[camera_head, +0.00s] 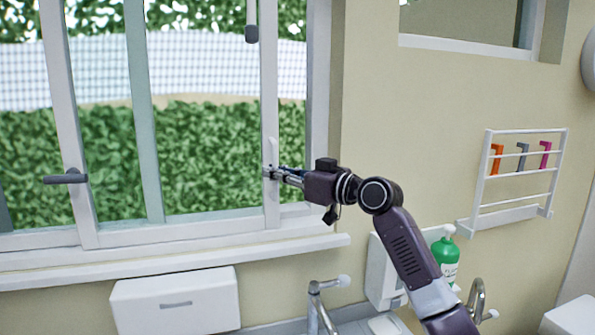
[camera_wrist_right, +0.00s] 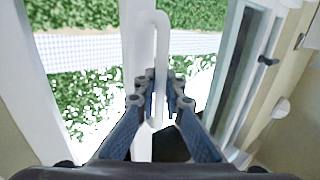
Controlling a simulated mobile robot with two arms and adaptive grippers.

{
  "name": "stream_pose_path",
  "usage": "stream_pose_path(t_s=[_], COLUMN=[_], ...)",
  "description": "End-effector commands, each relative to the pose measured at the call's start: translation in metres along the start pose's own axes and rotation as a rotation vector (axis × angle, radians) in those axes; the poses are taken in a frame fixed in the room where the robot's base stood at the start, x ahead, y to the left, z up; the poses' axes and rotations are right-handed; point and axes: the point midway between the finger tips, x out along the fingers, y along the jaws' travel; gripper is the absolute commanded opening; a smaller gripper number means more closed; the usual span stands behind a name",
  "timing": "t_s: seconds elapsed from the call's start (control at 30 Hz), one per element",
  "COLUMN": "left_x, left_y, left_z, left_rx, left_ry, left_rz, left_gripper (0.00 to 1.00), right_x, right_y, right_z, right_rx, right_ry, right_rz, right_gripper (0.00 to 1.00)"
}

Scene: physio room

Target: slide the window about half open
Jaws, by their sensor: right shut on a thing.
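The window has white frames; its sliding sash has a white right stile (camera_head: 268,75) with a pale upright pull handle (camera_wrist_right: 162,32). A strip of hedge and mesh fence shows between this stile and the right jamb (camera_head: 318,100). My right gripper (camera_head: 273,173) is at the stile, its fingers closed around the handle, which also shows between them in the wrist view (camera_wrist_right: 159,92). The fingers hide part of the handle. My left gripper is in neither view.
A dark lever handle (camera_head: 65,177) sits on the left upright. Below the sill (camera_head: 170,262) are a white dispenser box (camera_head: 176,303) and a tap (camera_head: 318,305). A green bottle (camera_head: 446,258) and a wall rack (camera_head: 516,180) are at the right.

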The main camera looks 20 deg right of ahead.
Motion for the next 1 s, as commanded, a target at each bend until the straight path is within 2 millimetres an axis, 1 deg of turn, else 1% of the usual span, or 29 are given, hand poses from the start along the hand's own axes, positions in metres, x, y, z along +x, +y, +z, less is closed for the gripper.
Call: stream_pose_path(t_s=[0.1, 0.17, 0.23, 0.3, 0.5, 0.7, 0.73, 0.8, 1.0], left_x=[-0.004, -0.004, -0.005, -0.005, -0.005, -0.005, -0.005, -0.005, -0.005], left_y=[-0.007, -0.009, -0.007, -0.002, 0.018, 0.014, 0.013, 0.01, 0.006], left_z=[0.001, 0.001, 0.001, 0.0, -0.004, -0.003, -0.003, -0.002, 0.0], left_rx=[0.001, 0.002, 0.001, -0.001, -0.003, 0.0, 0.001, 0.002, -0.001], left_ry=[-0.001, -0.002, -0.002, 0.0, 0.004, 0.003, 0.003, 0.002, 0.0], left_rz=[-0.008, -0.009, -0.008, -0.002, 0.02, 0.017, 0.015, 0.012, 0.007], left_gripper=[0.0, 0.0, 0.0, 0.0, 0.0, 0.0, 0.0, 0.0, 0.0], right_x=[0.009, 0.013, 0.016, 0.018, 0.02, 0.02, 0.02, 0.02, 0.02], right_y=[-0.013, -0.018, -0.022, -0.025, -0.027, -0.027, -0.027, -0.027, -0.027], right_z=[-0.002, -0.002, -0.002, -0.002, -0.002, -0.002, -0.002, -0.002, -0.001], right_rx=[-0.004, -0.004, -0.004, -0.004, -0.003, -0.003, -0.003, -0.003, -0.003], right_ry=[0.0, 0.0, 0.001, 0.002, 0.003, 0.003, 0.003, 0.003, 0.002], right_rz=[0.004, 0.005, 0.008, 0.009, 0.011, 0.011, 0.011, 0.01, 0.01], right_gripper=[0.0, 0.0, 0.0, 0.0, 0.0, 0.0, 0.11, 0.16, 0.16])
